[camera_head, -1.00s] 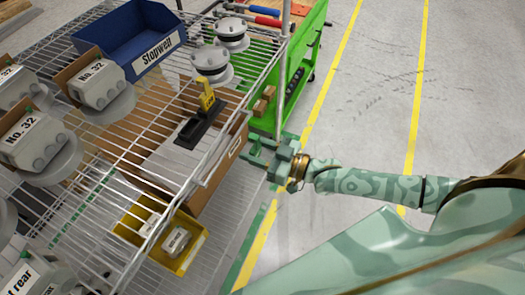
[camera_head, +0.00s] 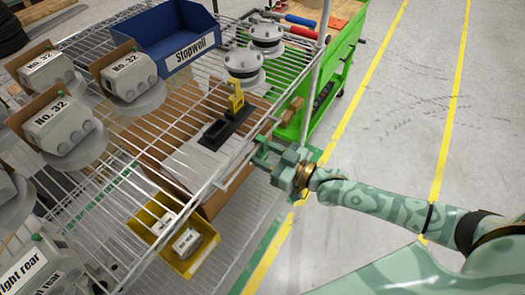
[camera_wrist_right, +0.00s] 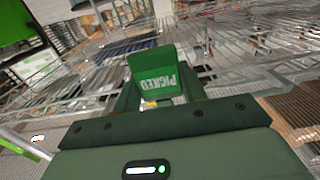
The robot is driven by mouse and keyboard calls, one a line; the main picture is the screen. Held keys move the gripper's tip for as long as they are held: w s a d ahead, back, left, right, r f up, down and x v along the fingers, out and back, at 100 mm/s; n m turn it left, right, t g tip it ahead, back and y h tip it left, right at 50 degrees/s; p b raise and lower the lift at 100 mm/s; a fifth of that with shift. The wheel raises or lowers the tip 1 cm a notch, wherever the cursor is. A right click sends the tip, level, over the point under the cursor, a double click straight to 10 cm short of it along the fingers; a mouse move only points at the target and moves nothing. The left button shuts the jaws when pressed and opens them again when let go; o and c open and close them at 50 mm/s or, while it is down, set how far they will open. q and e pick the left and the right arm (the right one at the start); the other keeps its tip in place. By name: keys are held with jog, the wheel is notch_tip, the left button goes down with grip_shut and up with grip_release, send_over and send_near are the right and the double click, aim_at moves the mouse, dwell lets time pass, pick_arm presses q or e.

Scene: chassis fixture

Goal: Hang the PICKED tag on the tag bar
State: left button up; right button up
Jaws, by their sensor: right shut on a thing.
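The green PICKED tag (camera_wrist_right: 158,76) is between the fingers of my right gripper in the right wrist view, its white lettering upside down. In the head view my right gripper (camera_head: 264,156) is at the right edge of the wire shelf, and I cannot make out the tag apart from the green fingers. A thin metal rail (camera_head: 232,176) runs along that shelf edge, just left of the fingertips; it looks like the tag bar. I cannot tell whether the tag touches it. My left gripper is not in view.
The wire shelf holds a blue Stopwell bin (camera_head: 170,35), grey No. 32 housings (camera_head: 128,76), round metal parts (camera_head: 244,66) and a black-and-yellow tool (camera_head: 228,125). A yellow bin (camera_head: 171,238) is lower. A green cart (camera_head: 335,70) stands behind; the floor at right is clear.

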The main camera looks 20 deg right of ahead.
jog(key=o, duration=0.9)
jog(key=p+v, duration=0.2)
jog(key=v, duration=1.4)
jog(key=shift+s+d, duration=0.15)
jog(key=shift+f, duration=0.1)
